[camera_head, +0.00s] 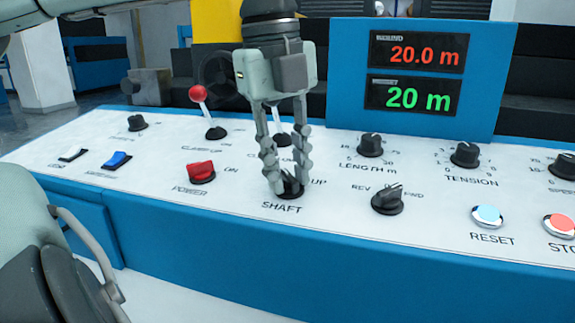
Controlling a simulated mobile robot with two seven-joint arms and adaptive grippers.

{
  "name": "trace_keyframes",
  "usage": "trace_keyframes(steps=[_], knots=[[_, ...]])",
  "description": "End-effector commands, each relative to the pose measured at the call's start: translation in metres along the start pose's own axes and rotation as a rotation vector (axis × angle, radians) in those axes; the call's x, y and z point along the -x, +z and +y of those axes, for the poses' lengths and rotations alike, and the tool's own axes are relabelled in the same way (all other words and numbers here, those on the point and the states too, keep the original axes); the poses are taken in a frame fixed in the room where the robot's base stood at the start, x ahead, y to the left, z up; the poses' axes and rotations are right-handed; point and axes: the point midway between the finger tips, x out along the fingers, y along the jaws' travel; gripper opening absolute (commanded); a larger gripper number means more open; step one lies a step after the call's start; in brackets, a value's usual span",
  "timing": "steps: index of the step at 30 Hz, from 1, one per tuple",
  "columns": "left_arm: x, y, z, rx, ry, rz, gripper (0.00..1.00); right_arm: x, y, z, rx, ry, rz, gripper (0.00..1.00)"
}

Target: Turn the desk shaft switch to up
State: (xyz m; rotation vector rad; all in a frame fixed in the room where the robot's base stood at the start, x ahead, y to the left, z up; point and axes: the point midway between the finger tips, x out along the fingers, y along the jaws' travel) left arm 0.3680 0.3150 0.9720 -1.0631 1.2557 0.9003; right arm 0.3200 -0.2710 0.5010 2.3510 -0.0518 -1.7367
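The shaft switch (291,188) is a small black rotary knob above the SHAFT label on the white sloping panel. The word UP is printed to its right. My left gripper (287,182) comes down from above with its grey fingers close together, one tip on each side of the knob, and looks shut on it. The fingers hide much of the knob and the panel print to its left, so which way it points is hard to tell. My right gripper is not in view.
The red power switch (201,172) is left of the gripper. A red-topped lever (205,112) stands behind it, and a second lever (281,137) is partly hidden by the fingers. The REV/FWD knob (387,198) is to the right. Displays (414,71) rise behind the panel.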

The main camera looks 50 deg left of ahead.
Motion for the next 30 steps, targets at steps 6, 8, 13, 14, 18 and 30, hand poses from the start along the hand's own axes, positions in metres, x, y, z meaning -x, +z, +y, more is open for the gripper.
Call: trace_keyframes(steps=[6, 8, 13, 14, 18, 30], knots=[[0.000, 0.000, 0.000, -0.001, 0.000, 0.000, 0.00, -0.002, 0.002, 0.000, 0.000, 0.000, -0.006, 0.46], [0.000, 0.000, 0.000, -0.004, 0.001, -0.001, 0.00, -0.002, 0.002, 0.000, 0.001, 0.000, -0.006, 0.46], [0.001, 0.000, 0.000, -0.035, 0.005, -0.001, 0.00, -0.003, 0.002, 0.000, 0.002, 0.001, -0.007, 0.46], [0.001, 0.000, 0.000, -0.046, 0.007, -0.002, 0.00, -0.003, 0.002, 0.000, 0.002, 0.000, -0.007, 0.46], [0.001, 0.000, 0.000, -0.117, 0.016, -0.002, 0.00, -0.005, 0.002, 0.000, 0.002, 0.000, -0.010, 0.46], [0.000, 0.000, -0.001, -0.466, 0.063, 0.001, 0.00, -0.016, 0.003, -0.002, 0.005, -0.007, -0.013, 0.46]])
